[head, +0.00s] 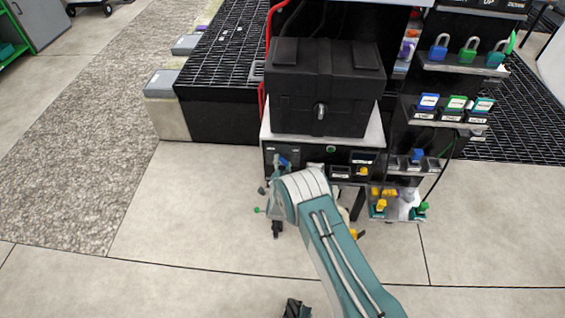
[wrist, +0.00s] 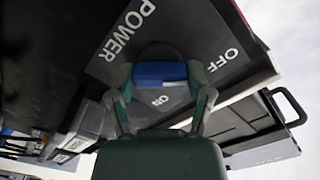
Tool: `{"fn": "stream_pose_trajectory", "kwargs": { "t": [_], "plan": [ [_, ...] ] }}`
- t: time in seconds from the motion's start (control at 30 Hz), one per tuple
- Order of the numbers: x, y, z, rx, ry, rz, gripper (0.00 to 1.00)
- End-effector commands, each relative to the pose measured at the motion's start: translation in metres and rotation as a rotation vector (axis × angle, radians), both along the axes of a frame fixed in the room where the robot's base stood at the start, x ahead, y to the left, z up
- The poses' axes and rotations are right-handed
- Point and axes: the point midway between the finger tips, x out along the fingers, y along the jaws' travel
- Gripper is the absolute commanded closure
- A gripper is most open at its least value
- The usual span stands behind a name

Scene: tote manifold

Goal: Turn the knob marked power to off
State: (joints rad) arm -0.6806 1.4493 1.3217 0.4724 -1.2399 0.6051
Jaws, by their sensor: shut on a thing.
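The blue power knob (wrist: 160,73) shows in the wrist view on a dark grey panel plate (wrist: 110,65) marked POWER. OFF is printed to the knob's upper right and ON just below it. My gripper (wrist: 160,82) is shut on the knob, with a finger at each end of its blue bar. The bar lies nearly level in this view. I cannot tell which mark the knob points to. In the head view a bit of the blue knob (head: 284,161) shows at the left of the panel front, and my arm hides most of my gripper.
A black case (head: 320,85) sits on top of the panel unit (head: 330,150). To its right a black rack (head: 425,112) holds coloured padlocks and tags. Black grating (head: 215,65) lies behind left. The floor (head: 180,210) at the front left is clear.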

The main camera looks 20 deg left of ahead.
Motion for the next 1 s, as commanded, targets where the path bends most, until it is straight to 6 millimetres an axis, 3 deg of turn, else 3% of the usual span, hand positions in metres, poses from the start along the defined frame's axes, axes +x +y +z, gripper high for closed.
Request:
{"fn": "stream_pose_trajectory", "kwargs": {
  "t": [0.03,0.07,0.13,0.67,1.0],
  "plan": [
    [-0.004,0.001,-0.007,-0.010,0.014,0.007,0.82],
    [-0.004,0.001,-0.007,-0.010,0.014,0.007,0.30],
    [-0.004,0.000,-0.006,-0.009,0.012,0.005,0.00],
    [-0.007,-0.002,-0.001,-0.002,0.005,0.002,0.00],
    [-0.066,-0.014,-0.002,-0.004,0.006,0.004,0.00]
  ]
}}
